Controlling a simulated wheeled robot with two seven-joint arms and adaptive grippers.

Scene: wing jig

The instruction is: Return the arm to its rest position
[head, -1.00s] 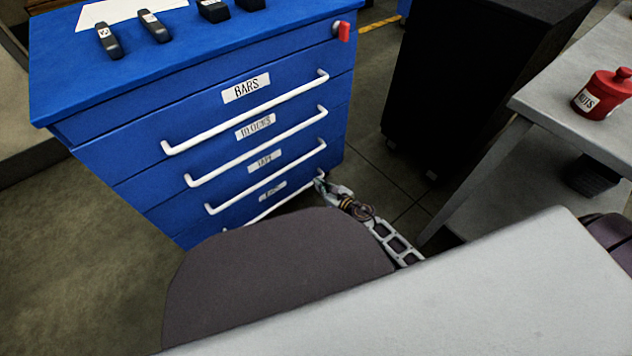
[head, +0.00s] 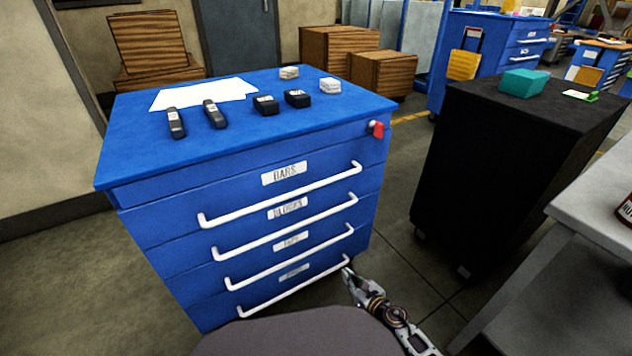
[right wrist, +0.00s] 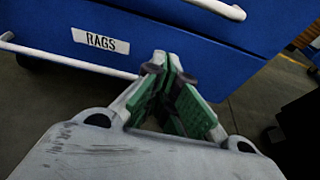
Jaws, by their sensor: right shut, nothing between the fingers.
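My right gripper (head: 350,276) is low at the right front corner of the blue drawer cabinet (head: 150,235), close to the right end of the lowest drawer handle (head: 295,293). In the right wrist view the gripper (right wrist: 165,75) has its fingers together with nothing between them. It is in front of the drawer labelled RAGS (right wrist: 101,41). I cannot tell whether it touches the cabinet. All the drawers look closed. My left gripper is not in view.
On the cabinet lie a white sheet (head: 205,94), two black bars (head: 176,123) and two black blocks (head: 297,98). A red piece (head: 377,129) sits at its upper right edge. A black cabinet (head: 480,170) and a grey table (head: 600,205) stand right. Floor (head: 60,280) is clear at left.

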